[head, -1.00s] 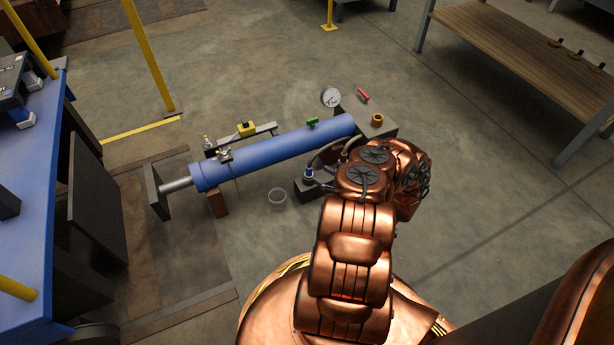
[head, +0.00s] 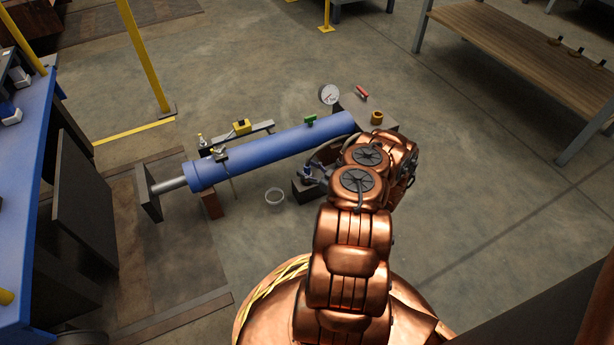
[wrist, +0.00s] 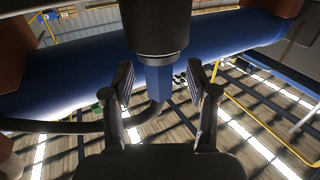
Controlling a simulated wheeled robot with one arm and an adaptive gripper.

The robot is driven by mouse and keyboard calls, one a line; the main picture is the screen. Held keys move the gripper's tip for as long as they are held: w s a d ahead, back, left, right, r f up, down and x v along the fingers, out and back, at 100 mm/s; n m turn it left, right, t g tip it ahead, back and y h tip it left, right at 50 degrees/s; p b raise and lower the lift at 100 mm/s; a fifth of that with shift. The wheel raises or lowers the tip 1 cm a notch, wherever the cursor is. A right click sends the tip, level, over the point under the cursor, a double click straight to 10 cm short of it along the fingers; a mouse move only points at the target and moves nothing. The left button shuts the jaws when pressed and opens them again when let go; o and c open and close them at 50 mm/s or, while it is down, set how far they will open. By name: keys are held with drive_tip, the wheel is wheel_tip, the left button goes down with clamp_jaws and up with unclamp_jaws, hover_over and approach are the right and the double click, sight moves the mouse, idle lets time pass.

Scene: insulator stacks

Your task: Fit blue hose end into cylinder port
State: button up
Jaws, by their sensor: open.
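The blue hose end (wrist: 158,80) stands between my gripper's (wrist: 163,102) two open fingers, with a gap visible on each side. A dark round collar (wrist: 155,30) adjoins it, and a dark hose curves off to the left. In the head view, the blue hose end (head: 306,170) is small, above a dark block (head: 306,190). My gripper is mostly hidden there by my copper arm. I cannot pick out the port.
A round gauge (head: 329,94), a red-handled tool (head: 361,91) and a brass ring (head: 377,118) are near the cylinder's right end. A blue bench (head: 30,190) is left, a wooden table (head: 520,55) right.

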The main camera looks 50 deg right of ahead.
drive_tip(key=shift+w, duration=0.15)
clamp_jaws()
idle(0.4)
